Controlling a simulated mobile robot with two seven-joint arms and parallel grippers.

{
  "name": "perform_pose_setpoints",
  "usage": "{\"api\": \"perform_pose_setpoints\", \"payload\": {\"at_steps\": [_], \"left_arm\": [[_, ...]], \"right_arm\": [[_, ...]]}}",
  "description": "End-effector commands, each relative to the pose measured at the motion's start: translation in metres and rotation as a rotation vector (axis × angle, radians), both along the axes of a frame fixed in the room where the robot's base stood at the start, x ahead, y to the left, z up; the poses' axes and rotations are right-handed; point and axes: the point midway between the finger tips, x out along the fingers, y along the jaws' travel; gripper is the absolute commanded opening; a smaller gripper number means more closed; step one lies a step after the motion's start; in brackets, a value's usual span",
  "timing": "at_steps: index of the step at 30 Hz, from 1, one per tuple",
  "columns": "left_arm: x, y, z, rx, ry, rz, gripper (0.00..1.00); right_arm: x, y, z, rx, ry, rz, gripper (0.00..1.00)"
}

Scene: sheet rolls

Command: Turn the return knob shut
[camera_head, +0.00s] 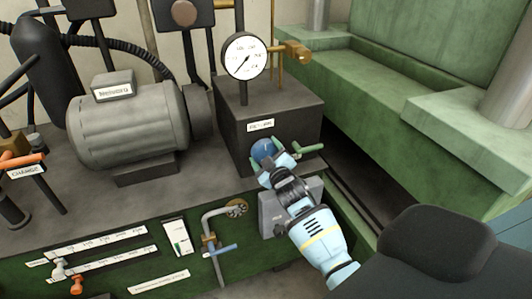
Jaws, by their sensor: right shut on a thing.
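A round blue knob (264,148) sits on the front of a dark grey block (243,108), below a small white label (261,125) too blurred to read. I take it for the return knob. My right gripper (272,164) comes up from the lower right and is shut on the knob, its light-blue fingers covering the lower part. How far the knob is turned cannot be told. My left gripper is not in view.
A green lever (311,149) sticks out just right of my right gripper. A pressure gauge (244,56) with a brass fitting (291,51) stands above the block. A grey motor (128,122) is at left, a bent pipe with a blue-handled tap (219,249) below, and green machine walls (430,125) at right.

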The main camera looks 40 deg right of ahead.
Motion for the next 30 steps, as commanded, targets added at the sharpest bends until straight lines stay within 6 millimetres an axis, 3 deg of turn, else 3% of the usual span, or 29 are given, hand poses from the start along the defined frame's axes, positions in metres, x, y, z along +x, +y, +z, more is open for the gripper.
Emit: {"api": "perform_pose_setpoints", "payload": {"at_steps": [21, 22, 26, 30], "left_arm": [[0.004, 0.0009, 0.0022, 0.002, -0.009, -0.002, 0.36], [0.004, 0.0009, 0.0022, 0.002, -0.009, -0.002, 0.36], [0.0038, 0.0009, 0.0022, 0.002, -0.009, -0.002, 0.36], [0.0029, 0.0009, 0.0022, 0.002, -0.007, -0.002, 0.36]], "right_arm": [[-0.0001, 0.0004, -0.0006, 0.081, -0.018, 0.0, 0.53], [-0.0001, 0.0004, -0.0006, 0.081, -0.018, 0.0, 0.78], [-0.0001, 0.0003, -0.0005, 0.079, -0.018, 0.001, 0.95], [-0.0001, 0.0001, -0.0003, 0.077, -0.018, 0.001, 0.97]]}}
